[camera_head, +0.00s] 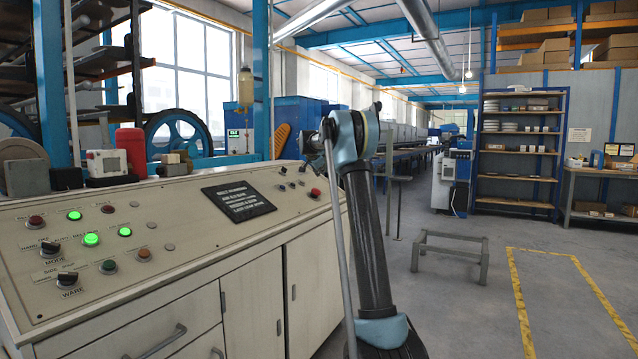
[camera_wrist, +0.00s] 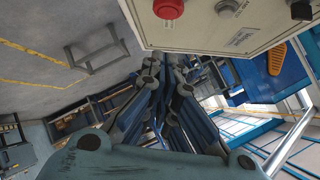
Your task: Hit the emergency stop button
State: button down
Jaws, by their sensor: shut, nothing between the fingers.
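The cream control panel (camera_head: 180,225) runs from the left to the middle of the head view. A red button (camera_head: 315,192) sits at its right end, just left of my arm. In the wrist view a large red button (camera_wrist: 168,8) shows at the top edge, cut off by the frame, on the panel face (camera_wrist: 205,32). My gripper (camera_wrist: 165,62) is shut and empty in the wrist view. Its fingertips are below the red button in the picture and apart from it. In the head view I cannot make out the fingers clearly near my arm's upper joint.
Near the red button are a grey knob (camera_wrist: 226,8) and a black switch (camera_wrist: 301,10). Several lit green buttons (camera_head: 91,239) and a black text plate (camera_head: 238,200) are on the panel. A low metal frame (camera_head: 450,255) stands on the open floor to the right.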

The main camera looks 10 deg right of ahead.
send_over(317, 193)
jog(key=s+d, duration=0.2)
jog(key=d, duration=0.1)
notch_tip(317, 193, down, 6)
jog(key=shift+w+a+f, duration=0.45)
jog(key=shift+w+f, duration=0.05)
jog(key=shift+f, duration=0.2)
jog(key=shift+w+a+f, duration=0.45)
jog(key=shift+f, duration=0.2)
jog(key=shift+w+a+f, duration=0.2)
jog(key=shift+a+f, duration=0.25)
jog(key=shift+f, duration=0.3)
jog(key=shift+r, duration=0.1)
jog(key=shift+s+d+r, duration=0.1)
jog(key=shift+d+r, duration=0.05)
jog(key=shift+d, duration=0.05)
jog(key=d+r+v, duration=0.1)
jog(key=d+v, duration=0.1)
jog(key=v, duration=1)
jog(key=shift+r, duration=0.55)
